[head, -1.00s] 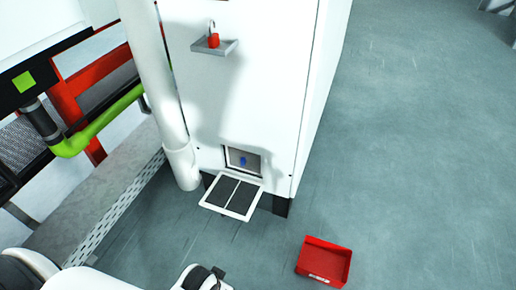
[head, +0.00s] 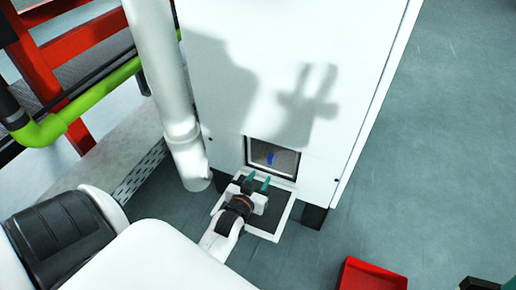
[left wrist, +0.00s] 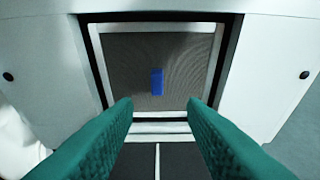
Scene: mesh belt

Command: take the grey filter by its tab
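The grey filter (left wrist: 187,75) sits in a square opening low in the white cabinet's front, inside a pale frame. It also shows in the head view (head: 284,158). Its blue tab (left wrist: 157,82) stands at the middle of its face, and the tab shows small in the head view (head: 271,158). My left gripper (head: 258,182) is in front of the opening, above the lowered flap. In the left wrist view its two green fingers (left wrist: 160,104) are spread wide, apart from the tab, with nothing between them. The tab lies ahead, roughly centred between them.
The lowered flap (head: 283,222) lies below the opening, partly hidden by my arm. A white pipe (head: 165,90) runs down left of the cabinet (head: 300,60). A red bin (head: 372,275) is on the floor at lower right.

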